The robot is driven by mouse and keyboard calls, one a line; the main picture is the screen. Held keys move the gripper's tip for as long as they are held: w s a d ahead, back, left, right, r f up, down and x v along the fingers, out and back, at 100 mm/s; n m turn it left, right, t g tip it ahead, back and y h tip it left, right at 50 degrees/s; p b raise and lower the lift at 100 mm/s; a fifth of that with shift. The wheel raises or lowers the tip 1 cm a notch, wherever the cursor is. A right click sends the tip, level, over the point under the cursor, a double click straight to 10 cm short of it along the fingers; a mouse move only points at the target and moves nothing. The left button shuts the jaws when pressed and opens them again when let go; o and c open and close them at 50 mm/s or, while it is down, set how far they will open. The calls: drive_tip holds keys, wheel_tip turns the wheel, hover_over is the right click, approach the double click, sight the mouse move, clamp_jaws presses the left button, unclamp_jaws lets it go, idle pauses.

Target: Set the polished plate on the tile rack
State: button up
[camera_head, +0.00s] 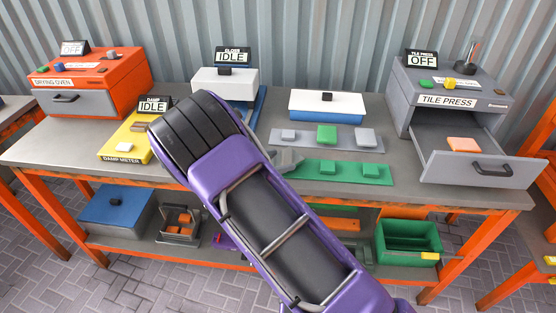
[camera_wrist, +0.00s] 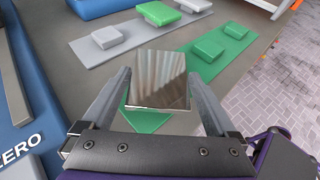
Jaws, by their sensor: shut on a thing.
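The polished plate (camera_wrist: 160,82) is a square, mirror-like piece between my gripper's fingers (camera_wrist: 159,74) in the wrist view. My gripper is shut on it and holds it above the bare near end of a green strip (camera_wrist: 144,119). In the head view my purple arm hides most of the gripper; grey finger parts (camera_head: 286,160) show at the strip's left end, and the plate cannot be made out. No label marks a tile rack. The green strip (camera_head: 381,180) bears two green tiles; behind it a grey strip (camera_head: 306,144) bears two grey tiles and a raised green one.
The tile press (camera_head: 449,99) stands right with its drawer out and an orange tile (camera_head: 463,145) in it. A white-topped blue box (camera_head: 327,105) is behind the strips. The yellow damp meter (camera_head: 133,132) and orange drying oven (camera_head: 115,77) are left. A slotted holder (camera_head: 181,223) sits on the lower shelf.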

drive_tip(key=shift+r, duration=0.1)
drive_tip(key=o, duration=1.3)
drive_tip(key=shift+c, duration=0.2)
drive_tip(key=v, duration=1.2)
